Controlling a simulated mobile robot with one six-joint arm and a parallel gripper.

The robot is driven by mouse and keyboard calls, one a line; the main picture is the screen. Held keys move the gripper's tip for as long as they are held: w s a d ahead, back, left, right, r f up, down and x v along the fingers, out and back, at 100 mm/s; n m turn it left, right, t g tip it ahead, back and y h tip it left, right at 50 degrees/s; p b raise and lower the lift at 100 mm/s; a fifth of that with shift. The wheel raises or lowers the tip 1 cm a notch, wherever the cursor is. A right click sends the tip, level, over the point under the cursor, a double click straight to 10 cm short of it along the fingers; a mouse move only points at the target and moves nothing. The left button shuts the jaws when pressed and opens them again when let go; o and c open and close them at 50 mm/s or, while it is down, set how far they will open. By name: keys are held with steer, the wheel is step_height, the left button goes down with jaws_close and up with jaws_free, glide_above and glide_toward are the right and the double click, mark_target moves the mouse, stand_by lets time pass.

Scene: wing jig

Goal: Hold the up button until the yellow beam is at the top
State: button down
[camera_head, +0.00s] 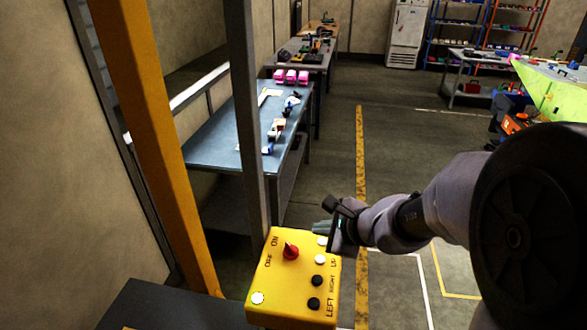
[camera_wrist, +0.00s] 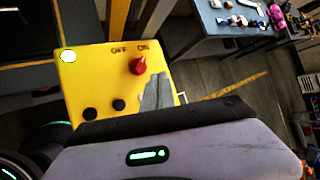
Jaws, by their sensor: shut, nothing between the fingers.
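A yellow control box (camera_head: 290,316) stands at the lower middle of the head view and also shows in the wrist view (camera_wrist: 90,80). It has a red knob (camera_head: 291,252) between ON and OFF marks. White buttons (camera_head: 320,259) and black buttons line its right side, with UP, RIGHT and LEFT labels. My gripper (camera_head: 324,228) is shut and empty at the box's upper right corner, by the uppermost white button (camera_head: 322,241). In the wrist view its grey fingers (camera_wrist: 157,90) cover that part of the box. Contact cannot be told. No yellow beam can be identified for certain.
A yellow-orange post (camera_head: 160,140) and a grey post (camera_head: 249,120) rise behind the box. A blue-topped workbench (camera_head: 215,140) with small parts stands beyond. A yellow-green panel (camera_head: 555,95) is at the far right. The floor around the yellow line (camera_head: 361,150) is open.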

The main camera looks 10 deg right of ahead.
mark_target(322, 261)
steer(key=shift+w+d+f+m, duration=0.4)
steer(key=shift+w+d+m, duration=0.2)
steer(key=shift+w+d, duration=0.1)
steer(key=shift+s, duration=0.1)
step_height(322, 261, down, 9)
steer(key=b, duration=0.8)
stand_by(1.3)
steer(key=shift+f+b, duration=0.35)
steer(key=shift+b, duration=0.3)
steer(key=shift+f+b, duration=0.4)
steer(key=shift+b, duration=0.05)
stand_by(3.6)
